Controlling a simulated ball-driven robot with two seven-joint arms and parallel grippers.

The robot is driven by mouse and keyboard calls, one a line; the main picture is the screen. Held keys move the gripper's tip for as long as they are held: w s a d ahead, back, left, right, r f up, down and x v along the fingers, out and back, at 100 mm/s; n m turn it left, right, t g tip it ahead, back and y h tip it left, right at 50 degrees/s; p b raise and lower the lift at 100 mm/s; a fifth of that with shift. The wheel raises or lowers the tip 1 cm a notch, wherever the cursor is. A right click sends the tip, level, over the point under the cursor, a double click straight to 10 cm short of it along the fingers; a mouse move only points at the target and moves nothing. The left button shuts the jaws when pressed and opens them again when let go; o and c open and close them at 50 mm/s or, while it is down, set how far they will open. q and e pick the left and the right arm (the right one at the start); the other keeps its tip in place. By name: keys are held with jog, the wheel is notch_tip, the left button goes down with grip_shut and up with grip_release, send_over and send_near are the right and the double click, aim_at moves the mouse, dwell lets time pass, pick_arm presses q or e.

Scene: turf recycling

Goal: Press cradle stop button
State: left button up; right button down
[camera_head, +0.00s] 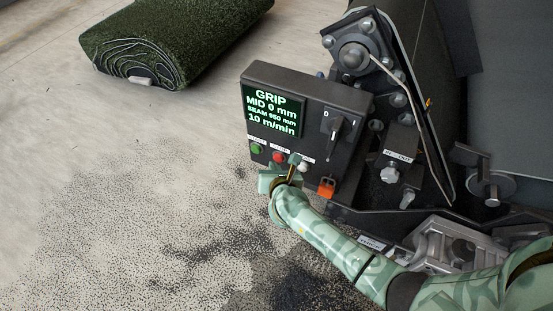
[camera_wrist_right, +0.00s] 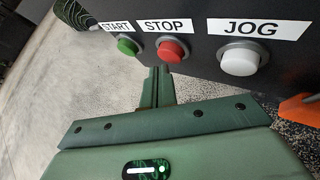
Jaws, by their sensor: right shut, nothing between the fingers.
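The red STOP button (camera_head: 278,157) sits on the front of the dark control box (camera_head: 350,97), between the green START button (camera_head: 257,148) and the white JOG button (camera_head: 303,166). In the right wrist view the STOP button (camera_wrist_right: 171,50) stands out, unobstructed, under its label. My right gripper (camera_head: 290,166) is shut and empty, close in front of the box. In the right wrist view its fingertips (camera_wrist_right: 159,70) are just below the STOP button; I cannot tell whether they touch it. My left gripper is not in view.
The box has a lit display (camera_head: 271,112), a rotary switch (camera_head: 338,128) and an orange part (camera_head: 326,187) at its lower right. Dark machinery stands to the right. A green turf roll (camera_head: 190,40) lies at the back left. The speckled floor at left is clear.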

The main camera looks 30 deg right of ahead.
jog(key=shift+w+d, duration=0.3)
jog(key=shift+d, duration=0.05)
dwell(0.7)
jog(key=shift+s+a, duration=0.5)
jog(key=shift+a, duration=0.1)
jog(key=s+a, duration=0.3)
jog(key=a, duration=0.1)
jog(key=shift+s+a, duration=0.35)
dwell(0.9)
